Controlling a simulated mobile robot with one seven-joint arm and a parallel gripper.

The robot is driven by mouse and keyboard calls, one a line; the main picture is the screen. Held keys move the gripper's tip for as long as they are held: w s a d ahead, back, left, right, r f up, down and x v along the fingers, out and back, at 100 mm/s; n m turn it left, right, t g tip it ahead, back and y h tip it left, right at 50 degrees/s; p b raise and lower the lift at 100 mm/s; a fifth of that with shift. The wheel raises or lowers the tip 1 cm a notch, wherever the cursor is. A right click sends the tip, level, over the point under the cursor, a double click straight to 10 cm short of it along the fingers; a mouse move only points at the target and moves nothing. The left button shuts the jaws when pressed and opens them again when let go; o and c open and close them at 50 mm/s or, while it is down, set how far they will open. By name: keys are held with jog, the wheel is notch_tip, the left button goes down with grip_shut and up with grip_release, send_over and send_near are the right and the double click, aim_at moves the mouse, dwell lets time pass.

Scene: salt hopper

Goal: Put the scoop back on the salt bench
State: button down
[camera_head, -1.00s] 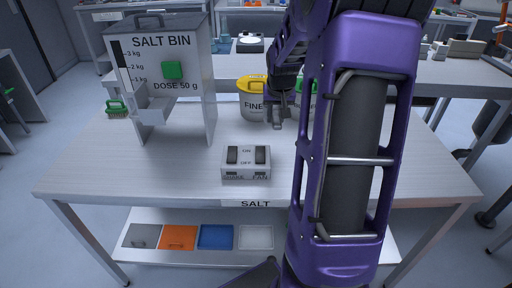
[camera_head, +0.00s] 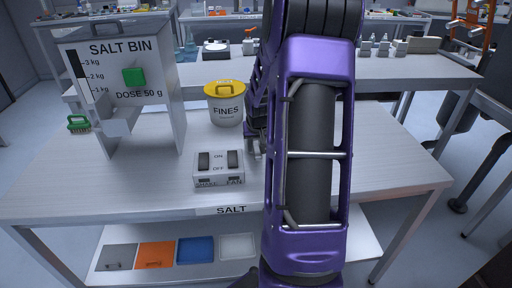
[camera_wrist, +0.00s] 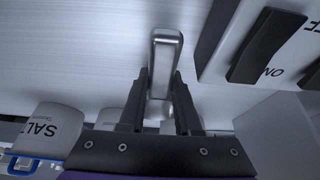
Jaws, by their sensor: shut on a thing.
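The salt bench (camera_head: 75,185) is a light table with a SALT label on its front edge. My gripper (camera_head: 254,142) is over the bench, right of the switch box and partly hidden by my purple arm. In the wrist view my gripper (camera_wrist: 162,90) is shut on a silver metal bar with a rounded end, seemingly the handle of the scoop (camera_wrist: 166,50). The scoop's bowl cannot be made out. The bench top lies close behind the handle; whether the scoop touches it I cannot tell.
The switch box (camera_head: 218,170), with ON and OFF marks, stands close left of my gripper. The yellow-lidded FINES tub (camera_head: 226,108) is behind it. A white SALT container (camera_wrist: 45,130) shows in the wrist view. Bench front left is clear.

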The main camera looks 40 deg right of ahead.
jog(key=shift+r, duration=0.1)
jog(key=shift+f, duration=0.2)
jog(key=c, duration=0.6)
grip_release()
jog(key=shift+r, duration=0.1)
jog(key=shift+r, duration=0.25)
jog(key=p+v, duration=0.2)
jog(key=v, duration=0.9)
jog(key=shift+s+a+r, duration=0.2)
jog(key=shift+r, duration=0.1)
